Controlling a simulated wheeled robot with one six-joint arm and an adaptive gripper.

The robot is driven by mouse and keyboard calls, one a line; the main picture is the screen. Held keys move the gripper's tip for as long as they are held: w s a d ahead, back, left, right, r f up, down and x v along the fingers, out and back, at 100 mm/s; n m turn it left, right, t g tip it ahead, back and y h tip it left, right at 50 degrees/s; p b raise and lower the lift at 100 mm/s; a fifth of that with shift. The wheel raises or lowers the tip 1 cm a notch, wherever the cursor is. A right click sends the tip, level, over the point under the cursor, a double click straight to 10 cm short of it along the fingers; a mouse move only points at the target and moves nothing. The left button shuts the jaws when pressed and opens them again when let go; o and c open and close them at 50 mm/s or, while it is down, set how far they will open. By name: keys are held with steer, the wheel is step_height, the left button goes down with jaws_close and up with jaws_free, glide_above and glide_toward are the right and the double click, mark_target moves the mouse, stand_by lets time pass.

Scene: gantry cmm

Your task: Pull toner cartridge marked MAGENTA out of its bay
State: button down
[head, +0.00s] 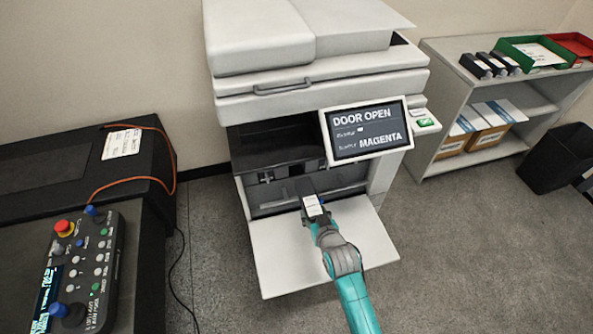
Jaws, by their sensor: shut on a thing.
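The printer (305,95) stands in the middle of the head view with its front door (285,262) folded down. Its screen (367,130) reads DOOR OPEN and MAGENTA. A dark toner cartridge (303,187) with a white label sticks out of the open bay over the door. The label's words are too small to read. My gripper (315,212) is shut on the cartridge's front end. The arm comes in from the lower right. How much of the cartridge is inside the bay is hidden.
A control panel (85,265) and a black bench (60,170) with an orange cable stand at left. A grey shelf (448,160) with cartridges, a green tray (541,66) and boxes stands at right, beside a black bin (558,160). The floor right of the door is clear.

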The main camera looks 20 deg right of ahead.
steer(key=shift+v, duration=1.6)
